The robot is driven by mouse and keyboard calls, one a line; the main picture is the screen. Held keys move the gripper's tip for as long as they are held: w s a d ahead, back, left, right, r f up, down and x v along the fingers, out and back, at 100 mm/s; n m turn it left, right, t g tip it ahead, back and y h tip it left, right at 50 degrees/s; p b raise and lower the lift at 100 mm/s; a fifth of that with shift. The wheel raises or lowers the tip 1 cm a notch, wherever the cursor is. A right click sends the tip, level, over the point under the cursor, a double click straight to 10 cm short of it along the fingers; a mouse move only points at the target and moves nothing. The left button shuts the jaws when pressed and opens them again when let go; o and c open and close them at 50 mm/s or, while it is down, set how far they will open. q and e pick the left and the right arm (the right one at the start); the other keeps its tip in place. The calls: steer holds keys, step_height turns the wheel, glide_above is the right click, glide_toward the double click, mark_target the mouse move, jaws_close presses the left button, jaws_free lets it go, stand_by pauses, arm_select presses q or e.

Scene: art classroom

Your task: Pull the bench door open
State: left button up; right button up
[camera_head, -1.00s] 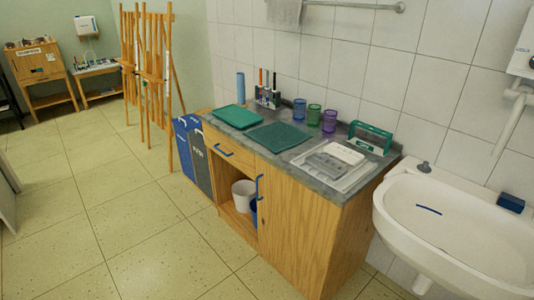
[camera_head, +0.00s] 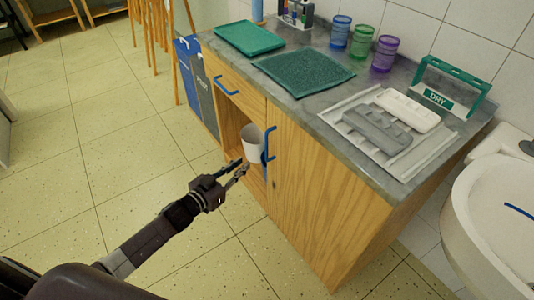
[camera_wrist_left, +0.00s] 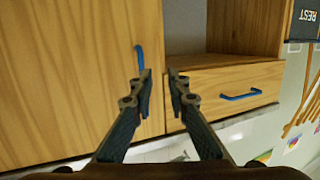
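The bench door (camera_head: 318,189) is a wooden panel on the bench's front and looks closed. Its blue upright handle (camera_head: 269,146) sits near the door's left edge, beside an open compartment. My left gripper (camera_head: 240,168) is in front of the compartment, a little left of the handle and apart from it. In the left wrist view, which looks upside down, the gripper (camera_wrist_left: 160,75) is open with nothing between its fingers. There the blue handle (camera_wrist_left: 139,58) shows close to the left fingertip, and the door (camera_wrist_left: 70,80) fills the left side. My right gripper is not in view.
A drawer (camera_head: 238,93) with a blue handle is above the compartment, which holds a white bin (camera_head: 250,140). Trays, cups and a rack stand on the grey countertop (camera_head: 325,100). Blue and grey bins stand left of the bench, a sink (camera_head: 495,215) right. Floor in front is clear.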

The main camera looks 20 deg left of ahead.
mark_target(266, 139)
arm_select(q)
steer(key=w+d+r+h, duration=0.1)
steer(key=w+d+r, duration=0.1)
steer(key=w+d+r+m+h+b, duration=0.1)
steer(key=w+d+r, duration=0.1)
steer(key=w, duration=0.1)
steer(key=w+d+r+h+b, duration=0.1)
steer(key=w+d+r, duration=0.1)
steer(key=r, duration=0.1)
steer(key=shift+w+d+m+t, duration=0.15)
steer(key=shift+w+m+t, duration=0.15)
steer(key=shift+w, duration=0.05)
steer(key=shift+w+d, duration=0.15)
steer(key=shift+w, duration=0.2)
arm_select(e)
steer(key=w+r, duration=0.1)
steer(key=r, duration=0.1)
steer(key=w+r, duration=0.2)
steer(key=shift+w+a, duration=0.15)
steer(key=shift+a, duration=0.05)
arm_select(q)
steer(key=shift+c, duration=0.3)
jaws_close()
